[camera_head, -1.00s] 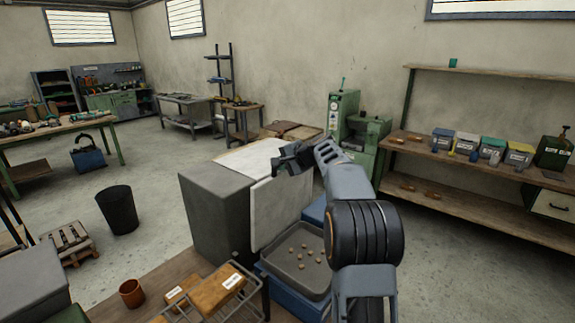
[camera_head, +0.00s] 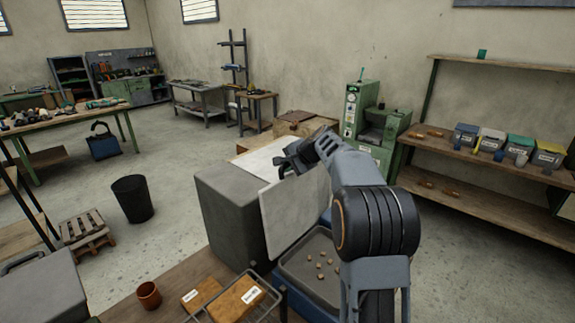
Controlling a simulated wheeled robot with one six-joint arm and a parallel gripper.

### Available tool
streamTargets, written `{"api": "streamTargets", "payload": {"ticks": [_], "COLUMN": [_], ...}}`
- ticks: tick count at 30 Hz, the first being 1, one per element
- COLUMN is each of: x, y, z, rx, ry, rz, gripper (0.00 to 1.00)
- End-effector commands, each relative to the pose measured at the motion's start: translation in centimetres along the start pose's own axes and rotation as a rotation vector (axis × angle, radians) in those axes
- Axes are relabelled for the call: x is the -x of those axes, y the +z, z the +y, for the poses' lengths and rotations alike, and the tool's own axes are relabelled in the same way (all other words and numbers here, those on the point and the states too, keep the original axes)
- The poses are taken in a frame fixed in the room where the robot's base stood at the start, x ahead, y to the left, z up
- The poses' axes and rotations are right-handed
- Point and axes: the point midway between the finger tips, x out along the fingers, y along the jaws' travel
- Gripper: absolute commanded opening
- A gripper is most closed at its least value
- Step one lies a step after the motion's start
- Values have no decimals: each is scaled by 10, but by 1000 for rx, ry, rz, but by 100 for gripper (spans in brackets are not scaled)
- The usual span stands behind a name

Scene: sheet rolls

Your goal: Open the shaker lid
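A large grey box-like unit (camera_head: 228,215) stands in the centre, with a pale top (camera_head: 258,160). A pale flat panel (camera_head: 292,212) stands upright at its right side, its lower edge above a grey tray. I take the unit for the shaker and the panel for its lid, but no label confirms this. My gripper (camera_head: 287,168) is at the panel's upper edge, between it and the pale top. The fingers are dark and small, so I cannot tell whether they are open, shut or touching the panel. My arm hides the right end of the panel.
The grey tray (camera_head: 293,267) with several small brown pieces lies below the panel. In front are a wire rack with orange-brown blocks (camera_head: 236,299) and a brown cup (camera_head: 148,295). A green machine (camera_head: 354,112) stands behind my arm. A black bin (camera_head: 132,200) stands left on open floor.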

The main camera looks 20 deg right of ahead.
Motion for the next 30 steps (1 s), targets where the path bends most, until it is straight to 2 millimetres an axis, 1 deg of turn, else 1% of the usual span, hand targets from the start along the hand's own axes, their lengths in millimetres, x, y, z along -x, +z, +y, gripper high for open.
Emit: {"api": "streamTargets", "payload": {"ticks": [1,6,8,14,17,20,30], "x": [3,2,2,1,6,18,87], "y": [-2,-1,-1,0,0,-1,-1], "z": [-3,-2,-2,-1,-1,-1,-2], "rx": [3,2,2,1,1,1,2], "ry": [-8,-6,-5,-3,-3,-3,-6], "rz": [9,5,4,1,2,3,7], "gripper": [23,39,43,43,43,43,43]}}
